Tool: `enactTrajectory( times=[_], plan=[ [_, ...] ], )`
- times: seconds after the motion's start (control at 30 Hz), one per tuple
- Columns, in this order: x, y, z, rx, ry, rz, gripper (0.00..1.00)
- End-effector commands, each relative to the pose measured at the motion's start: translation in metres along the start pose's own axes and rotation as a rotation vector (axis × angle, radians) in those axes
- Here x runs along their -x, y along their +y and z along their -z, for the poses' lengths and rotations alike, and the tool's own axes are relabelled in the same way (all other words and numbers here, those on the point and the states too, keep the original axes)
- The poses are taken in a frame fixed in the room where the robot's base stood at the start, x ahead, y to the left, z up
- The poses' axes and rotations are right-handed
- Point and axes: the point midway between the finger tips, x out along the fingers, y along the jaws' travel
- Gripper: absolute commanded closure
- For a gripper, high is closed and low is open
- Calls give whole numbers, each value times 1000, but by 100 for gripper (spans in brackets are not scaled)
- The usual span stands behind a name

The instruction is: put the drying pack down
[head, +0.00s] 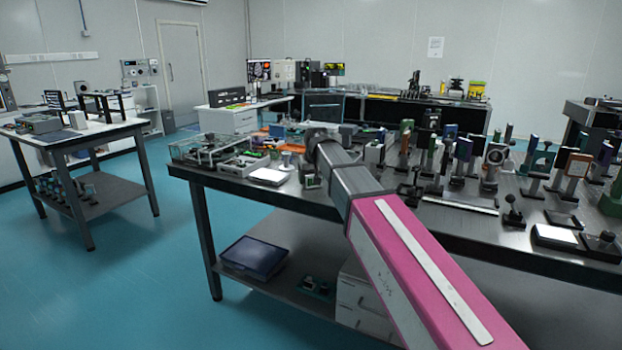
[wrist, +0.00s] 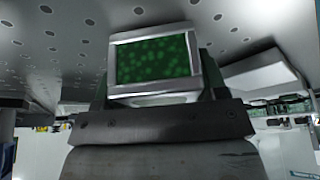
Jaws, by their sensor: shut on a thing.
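The drying pack (wrist: 155,58) shows in the wrist view as a small square block with a pale metallic frame and a green speckled face. My gripper (wrist: 157,70) is shut on it, one dark finger on each side. The pack is close to the perforated table top (wrist: 50,45); I cannot tell whether it touches. In the head view my arm reaches over the front left part of the optical table (head: 235,187), and its end hides much of the spot there.
A white-topped pad (head: 270,176) lies close by, and also shows in the wrist view (wrist: 262,77). A clear case (head: 205,150) stands at the table's left end. Many upright optic mounts (head: 495,155) crowd the right side. Little bare room shows along the front edge.

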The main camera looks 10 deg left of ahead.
Motion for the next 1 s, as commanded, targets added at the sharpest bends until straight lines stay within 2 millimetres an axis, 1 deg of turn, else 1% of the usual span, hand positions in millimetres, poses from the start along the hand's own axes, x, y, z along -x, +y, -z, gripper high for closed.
enactTrajectory(
  times=[0.37,0.4,0.43,0.47,0.8,0.93,1.0],
  plan=[
    [-4,0,-1,0,0,0,66],
    [-3,0,-1,0,0,0,21],
    [-3,0,-1,0,0,0,12],
    [-3,0,-1,0,0,0,9],
    [0,0,0,0,1,0,9],
    [11,0,0,0,1,0,9],
    [22,0,-1,0,1,0,9]
  ],
)
